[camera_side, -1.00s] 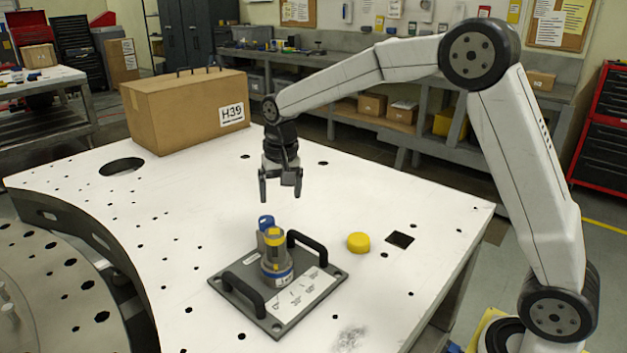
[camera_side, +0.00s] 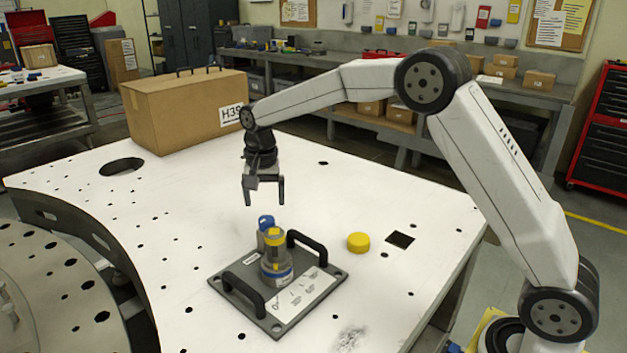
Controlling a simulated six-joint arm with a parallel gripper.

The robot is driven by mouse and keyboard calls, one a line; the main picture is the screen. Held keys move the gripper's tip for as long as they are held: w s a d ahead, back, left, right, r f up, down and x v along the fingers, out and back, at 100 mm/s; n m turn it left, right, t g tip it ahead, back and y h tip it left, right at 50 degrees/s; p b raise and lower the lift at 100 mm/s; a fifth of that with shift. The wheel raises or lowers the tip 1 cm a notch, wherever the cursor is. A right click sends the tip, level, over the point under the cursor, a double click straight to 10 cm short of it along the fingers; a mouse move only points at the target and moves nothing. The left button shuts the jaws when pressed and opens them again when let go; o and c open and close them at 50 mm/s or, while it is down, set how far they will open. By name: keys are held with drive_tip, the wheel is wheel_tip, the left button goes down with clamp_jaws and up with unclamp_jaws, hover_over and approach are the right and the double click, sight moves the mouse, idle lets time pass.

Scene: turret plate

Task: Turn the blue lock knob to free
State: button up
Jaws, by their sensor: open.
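The blue lock knob (camera_side: 266,222) sits at the top back of the grey turret (camera_side: 277,258), which has a yellow band near its top and a blue ring near its base. The turret stands on a dark plate (camera_side: 335,279) with two black handles and a white label sheet. My gripper (camera_side: 265,204) is open and empty, pointing down above the blue knob and apart from it. The knob's exact turn position is too small to tell.
Black handles (camera_side: 307,244) and (camera_side: 243,293) rise on either side of the turret. A yellow round cap (camera_side: 358,242) and a square hole (camera_side: 400,239) lie to the right. A cardboard box (camera_side: 180,112) stands at the back left.

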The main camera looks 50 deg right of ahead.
sight(266, 219)
drive_tip(key=shift+f, duration=2.85)
clamp_jaws()
